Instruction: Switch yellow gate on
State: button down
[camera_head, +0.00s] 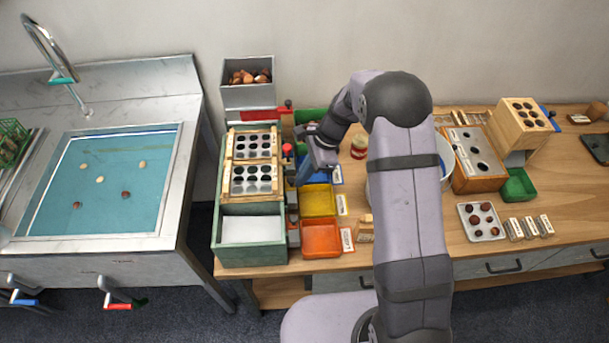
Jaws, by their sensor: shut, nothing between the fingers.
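A yellow tray (318,201) sits on the bench to the right of the green-framed sorting machine (250,250). Small grey fittings (292,197) line the machine's right side next to the tray. They are too small here for me to tell which is the yellow gate or whether it is on. My gripper (303,181) is shut and empty, just above the far left part of the yellow tray, close to the machine's right side. The gripper and wrist hide part of that side and of a blue tray (325,177).
An orange tray (321,239) stands nearer than the yellow one. A red knob (287,148) rises behind the gripper. A hopper of chestnuts (248,96) stands at the back. A white bucket (445,158) is partly behind my arm. The sink (105,225) is at left.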

notch_tip(320, 180, up, 4)
jog(key=p, duration=0.2)
jog(key=shift+f+p, duration=0.1)
jog(key=shift+p, duration=0.3)
jog(key=d+f+b, duration=0.2)
jog(key=d+f, duration=0.1)
jog(key=b+v, duration=0.1)
jog(key=v, duration=0.9)
jog(key=shift+w+r+b, duration=0.15)
jog(key=shift+w+b, duration=0.05)
jog(key=shift+b, duration=0.2)
